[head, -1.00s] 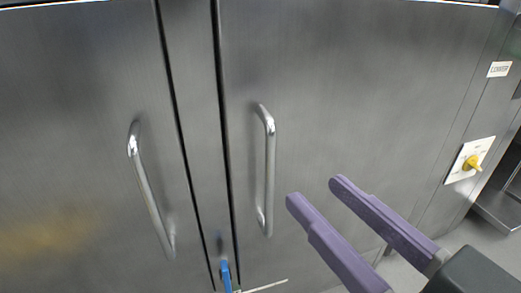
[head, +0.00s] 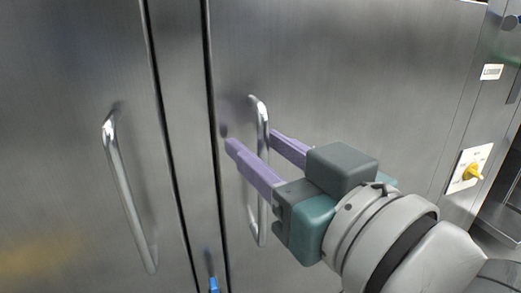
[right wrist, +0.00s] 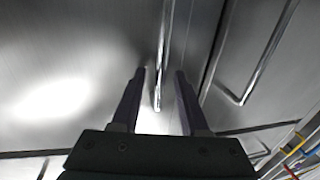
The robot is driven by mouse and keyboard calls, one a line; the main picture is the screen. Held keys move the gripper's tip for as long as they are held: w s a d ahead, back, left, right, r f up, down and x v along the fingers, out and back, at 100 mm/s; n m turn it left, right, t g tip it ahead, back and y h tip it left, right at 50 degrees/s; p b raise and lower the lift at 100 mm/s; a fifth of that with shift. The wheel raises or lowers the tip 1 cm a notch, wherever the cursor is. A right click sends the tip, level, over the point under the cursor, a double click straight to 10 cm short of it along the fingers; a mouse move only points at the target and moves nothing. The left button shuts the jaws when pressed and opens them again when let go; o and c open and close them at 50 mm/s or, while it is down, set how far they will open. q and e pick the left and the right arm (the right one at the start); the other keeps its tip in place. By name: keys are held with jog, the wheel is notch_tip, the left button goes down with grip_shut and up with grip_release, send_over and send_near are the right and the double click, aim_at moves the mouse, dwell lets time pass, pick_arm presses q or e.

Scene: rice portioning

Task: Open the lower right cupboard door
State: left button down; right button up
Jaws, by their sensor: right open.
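The right cupboard door (head: 340,60) is a brushed steel panel and stands shut. Its chrome bar handle (head: 260,118) is upright near the door's left edge. My right gripper (head: 252,140) is open at the handle, with its purple fingers pointing at the door. One finger is left of the bar and the other right of it. In the right wrist view the handle (right wrist: 163,55) shows between the two dark fingers (right wrist: 158,75), with no clear contact. My left gripper is out of view.
The left door (head: 60,130) has a similar handle (head: 127,200), which stands apart to the left. A small blue item (head: 213,284) is at the bottom near the gap. A plate with a yellow knob (head: 472,172) is on the right.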

grip_shut()
dwell(0.3)
dwell(1.1)
